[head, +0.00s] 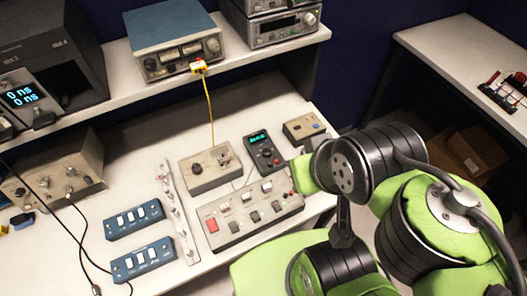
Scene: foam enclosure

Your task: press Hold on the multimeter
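The multimeter (264,152) is a dark handheld unit with a lit green display, lying on the bench right of the middle of the head view. A round dial shows below its display. Its small buttons are too small to read, so I cannot tell which one is Hold. My green and black arm fills the lower right, and its nearest visible part is just right of and below the multimeter. I cannot make out the gripper fingers; they are hidden or outside the picture.
A grey control panel (235,238) with a red switch and a beige box (207,180) with a knob sit beside the multimeter. A small beige box (304,128) stands to its right. A yellow cable (209,108) hangs from the shelf (110,62). Blue switch boxes (134,219) lie left.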

